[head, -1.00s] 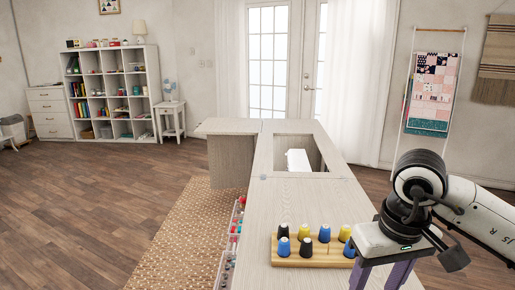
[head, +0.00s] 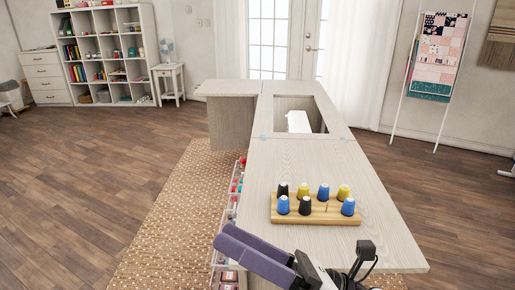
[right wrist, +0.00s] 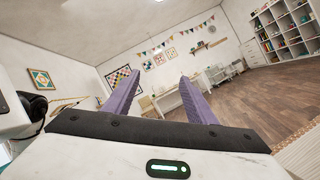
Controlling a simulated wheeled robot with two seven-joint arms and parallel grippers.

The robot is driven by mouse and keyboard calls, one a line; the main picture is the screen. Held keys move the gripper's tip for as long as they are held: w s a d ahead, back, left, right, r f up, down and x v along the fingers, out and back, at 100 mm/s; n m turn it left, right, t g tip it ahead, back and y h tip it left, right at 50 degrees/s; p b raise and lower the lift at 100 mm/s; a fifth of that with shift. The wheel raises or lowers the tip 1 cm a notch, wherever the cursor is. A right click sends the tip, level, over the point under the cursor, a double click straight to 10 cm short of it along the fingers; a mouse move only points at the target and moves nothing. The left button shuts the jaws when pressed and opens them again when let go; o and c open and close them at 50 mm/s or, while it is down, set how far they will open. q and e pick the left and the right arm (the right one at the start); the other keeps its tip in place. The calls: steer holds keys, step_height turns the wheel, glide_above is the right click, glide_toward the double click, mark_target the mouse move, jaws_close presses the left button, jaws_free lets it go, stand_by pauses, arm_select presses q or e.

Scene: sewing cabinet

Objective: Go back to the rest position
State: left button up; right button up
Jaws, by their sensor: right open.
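My right gripper (head: 255,256) shows at the bottom of the head view, in front of the cabinet's near edge, with its purple fingers pointing left. In the right wrist view its two purple fingers (right wrist: 160,98) stand apart with nothing between them. The gripper is open and empty, and that view looks out across the room. A wooden spool rack (head: 316,215) with several black, blue and yellow thread spools stands on the cabinet top, beyond the gripper and apart from it. My left gripper is in neither view.
The sewing cabinet (head: 300,165) has an open well with a white machine (head: 298,122) in it. A woven rug (head: 170,225) lies to the left. The wooden floor (head: 85,180) further left is clear.

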steer(key=w+d+f+m+t+h, duration=0.2)
steer(key=d+f+m+t+h, duration=0.2)
steer(key=d+f+m+h, duration=0.8)
steer(key=w+d+f+m+t+h, duration=0.1)
steer(key=f+m+t+h, duration=0.3)
steer(key=f+m, duration=0.9)
steer(key=s+d+f+m+g+h, duration=0.1)
steer(key=s+d+f+m+g, duration=0.1)
steer(key=s+f+m, duration=0.5)
steer(key=s+d+f+m+g+h, duration=0.1)
steer(key=s+d+f+m+g, duration=0.2)
steer(key=s+f+m, duration=0.4)
steer(key=shift+s+d+m+g+h, duration=0.3)
steer(key=shift+s+d+m+g, duration=0.05)
steer(key=shift+s+m+g, duration=0.4)
